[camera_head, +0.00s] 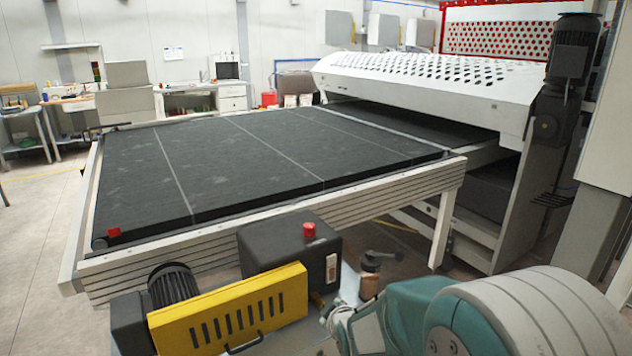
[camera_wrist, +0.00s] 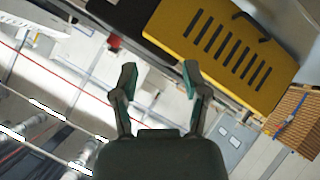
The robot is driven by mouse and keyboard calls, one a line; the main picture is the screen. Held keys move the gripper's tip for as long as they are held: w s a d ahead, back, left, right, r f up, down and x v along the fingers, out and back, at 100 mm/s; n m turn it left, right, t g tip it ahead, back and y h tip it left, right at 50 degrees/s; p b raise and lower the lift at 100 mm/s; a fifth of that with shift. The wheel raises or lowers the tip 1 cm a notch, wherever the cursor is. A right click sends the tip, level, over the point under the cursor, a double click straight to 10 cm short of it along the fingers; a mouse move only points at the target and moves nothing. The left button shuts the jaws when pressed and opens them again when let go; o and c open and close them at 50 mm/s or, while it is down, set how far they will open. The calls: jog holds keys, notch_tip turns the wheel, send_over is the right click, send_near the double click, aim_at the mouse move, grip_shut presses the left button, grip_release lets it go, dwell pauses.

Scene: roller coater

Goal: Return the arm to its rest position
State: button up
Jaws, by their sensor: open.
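My gripper (camera_wrist: 159,78) shows in the wrist view with its two teal-tipped fingers spread apart and nothing between them. Part of my teal and grey arm fills the lower right of the head view; I cannot clearly make out the gripper there. The roller coater's dark conveyor bed (camera_head: 270,155) lies flat and bare in the head view. In front of it are a yellow slotted guard (camera_head: 230,315) and a black box with a red button (camera_head: 309,231). The yellow guard also shows beyond my fingers at the top of the wrist view (camera_wrist: 222,45).
The white perforated coater hood (camera_head: 430,85) stands at the back right, with a dark motor (camera_head: 572,50) beside it. A grey cabinet edge (camera_head: 612,110) is at far right. Benches (camera_head: 85,105) stand at the back left. The floor at left is clear.

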jog(key=s+d+r+m+g+h, duration=0.1)
jog(key=s+d+r+m, duration=0.25)
jog(key=s+r, duration=0.2)
jog(key=s+d+r+m+g+h, duration=0.1)
jog(key=s+d+r+m+g, duration=0.15)
jog(key=s+d+r, duration=0.35)
jog(key=s+d+r+m+g, duration=0.1)
jog(key=s+m, duration=0.4)
jog(key=s, duration=1.2)
jog(key=shift+s+d+r+g+h, duration=0.3)
jog(key=shift+d+r+g, duration=0.15)
jog(key=shift+d, duration=0.2)
jog(key=shift+w+a, duration=0.1)
jog(key=shift+a, duration=0.05)
